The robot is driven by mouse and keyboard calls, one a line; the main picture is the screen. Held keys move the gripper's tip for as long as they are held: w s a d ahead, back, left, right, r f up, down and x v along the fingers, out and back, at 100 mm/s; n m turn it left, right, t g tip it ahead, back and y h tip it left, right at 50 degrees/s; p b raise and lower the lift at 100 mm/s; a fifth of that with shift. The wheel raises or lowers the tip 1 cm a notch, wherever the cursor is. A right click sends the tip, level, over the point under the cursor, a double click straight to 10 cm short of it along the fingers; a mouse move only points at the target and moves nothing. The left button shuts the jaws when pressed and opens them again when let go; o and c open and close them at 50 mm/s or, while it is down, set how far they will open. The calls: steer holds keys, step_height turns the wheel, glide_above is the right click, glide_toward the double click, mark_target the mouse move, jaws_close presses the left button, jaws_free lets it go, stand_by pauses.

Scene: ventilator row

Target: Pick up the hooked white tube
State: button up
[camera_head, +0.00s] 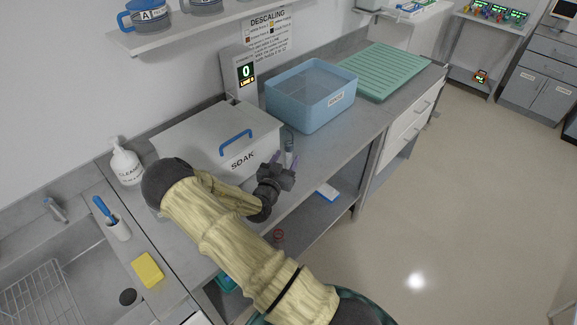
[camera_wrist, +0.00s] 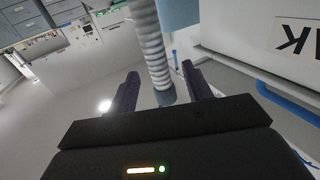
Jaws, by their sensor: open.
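The white tube (camera_wrist: 152,52) is ridged and ends in a grey-blue cuff (camera_wrist: 166,97). In the wrist view it runs down from the top edge into the space between my two fingers. Its upper part is cut off, so I cannot see the hook there. In the head view a small part of the tube (camera_head: 289,154) shows beside the SOAK box, at the counter's front. My gripper (camera_head: 284,161) is at the tube, with its dark purple fingers apart on either side of it. The wrist view also shows the open fingers (camera_wrist: 160,80); neither clearly touches the tube.
The white SOAK box (camera_head: 186,134) with a blue handle stands close to my gripper. A blue bin (camera_head: 309,105) and a green ribbed drainer (camera_head: 385,70) stand farther right on the counter. A sink (camera_head: 50,270) is at left. The floor at right is clear.

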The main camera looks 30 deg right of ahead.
steer(key=shift+p+x, duration=0.35)
steer(key=shift+x, duration=1.15)
steer(key=shift+r, duration=0.1)
jaws_close()
